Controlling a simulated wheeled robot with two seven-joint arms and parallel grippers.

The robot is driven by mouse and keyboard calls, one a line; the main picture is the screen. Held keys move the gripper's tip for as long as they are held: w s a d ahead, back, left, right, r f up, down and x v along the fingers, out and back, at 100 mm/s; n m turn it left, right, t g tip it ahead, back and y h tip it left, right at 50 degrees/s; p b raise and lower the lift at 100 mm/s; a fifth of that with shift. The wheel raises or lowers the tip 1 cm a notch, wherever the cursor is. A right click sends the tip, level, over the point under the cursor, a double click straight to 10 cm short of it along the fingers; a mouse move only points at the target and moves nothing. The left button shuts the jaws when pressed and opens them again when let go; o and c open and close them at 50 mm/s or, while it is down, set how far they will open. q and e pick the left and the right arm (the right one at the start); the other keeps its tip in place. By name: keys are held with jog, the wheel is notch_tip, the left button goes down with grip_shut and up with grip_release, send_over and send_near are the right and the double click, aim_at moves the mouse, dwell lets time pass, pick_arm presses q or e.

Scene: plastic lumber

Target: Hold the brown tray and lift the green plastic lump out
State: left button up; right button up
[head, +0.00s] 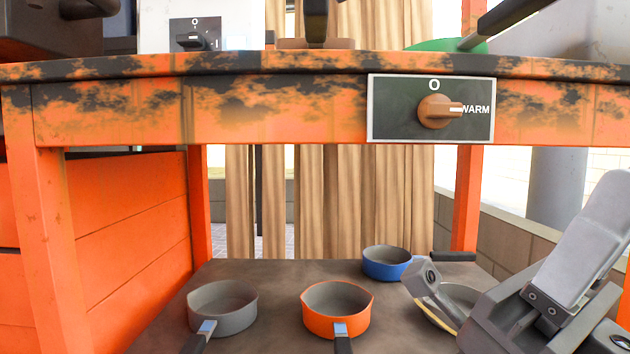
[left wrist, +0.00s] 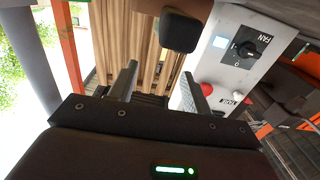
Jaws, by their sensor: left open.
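A brown base (head: 290,44) shows edge-on on the worktop in the head view, with a dark upright piece above it. I cannot tell whether it is the brown tray. A green rounded shape (head: 425,45) lies to its right, partly behind a dark handle; I cannot tell whether it is the plastic lump. My left gripper (left wrist: 158,87) is open in the left wrist view, with nothing clearly between its fingers. It does not show clearly in the head view. My right gripper (head: 430,288) is at the lower right, over the shelf pans; its jaw opening is unclear.
The worn orange bench edge (head: 280,105) carries a WARM knob panel (head: 400,120). Grey (head: 225,300), orange (head: 318,320) and blue (head: 380,265) pans stand on the lower shelf. A white FAN box (left wrist: 225,60) is right of my left fingers.

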pick_arm(q)
jog(key=shift+r, duration=2.45)
jog(key=shift+r, duration=0.1)
notch_tip(320, 180, up, 6)
jog(key=p, duration=0.6)
jog(key=shift+r, duration=0.15)
jog(key=shift+a, duration=0.1)
